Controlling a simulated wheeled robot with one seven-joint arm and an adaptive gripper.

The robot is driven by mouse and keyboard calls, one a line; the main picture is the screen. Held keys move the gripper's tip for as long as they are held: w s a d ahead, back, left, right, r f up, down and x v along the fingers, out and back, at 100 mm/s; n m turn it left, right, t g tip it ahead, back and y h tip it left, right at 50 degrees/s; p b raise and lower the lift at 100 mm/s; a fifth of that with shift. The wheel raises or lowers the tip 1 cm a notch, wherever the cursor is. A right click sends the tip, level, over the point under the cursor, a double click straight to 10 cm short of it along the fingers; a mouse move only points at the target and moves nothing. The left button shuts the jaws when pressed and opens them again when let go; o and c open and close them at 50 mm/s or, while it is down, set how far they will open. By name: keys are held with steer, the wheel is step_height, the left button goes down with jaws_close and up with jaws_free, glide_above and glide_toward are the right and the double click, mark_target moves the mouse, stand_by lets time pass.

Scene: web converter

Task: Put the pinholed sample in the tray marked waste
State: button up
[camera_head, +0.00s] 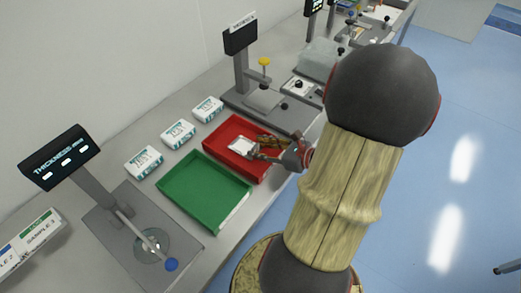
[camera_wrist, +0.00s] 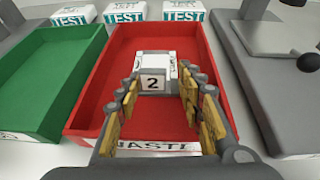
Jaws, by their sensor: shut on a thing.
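A small white sample block marked 2 (camera_wrist: 153,83) is between the fingers of my gripper (camera_wrist: 163,70), which is shut on it. The sample (camera_head: 242,147) and my gripper (camera_head: 262,147) are over or inside the red tray (camera_head: 216,134). I cannot tell whether the sample touches the tray floor. In the wrist view the red tray (camera_wrist: 118,60) has a front label (camera_wrist: 160,147), partly hidden by my gripper, reading about "ASTE". I cannot make out pinholes on the sample.
A green tray (camera_head: 205,190) stands directly left of the red one. Several white TEST packs (camera_head: 178,134) line the back. A thickness gauge (camera_head: 145,235) is at the left; a grey press-like stand (camera_head: 245,70) stands beyond the red tray. Sample holders (camera_head: 30,240) are at far left.

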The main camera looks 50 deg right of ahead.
steer(key=shift+f, duration=0.1)
steer(key=o, duration=1.1)
steer(key=shift+o, duration=0.2)
steer(key=shift+r, duration=0.2)
steer(key=shift+s+d+r, duration=0.1)
steer(key=shift+s+r, duration=0.05)
steer(key=shift+s, duration=0.25)
steer(key=p+v, duration=0.3)
steer(key=v, duration=0.8)
steer(key=shift+s+p, duration=0.1)
steer(key=shift+p, duration=0.25)
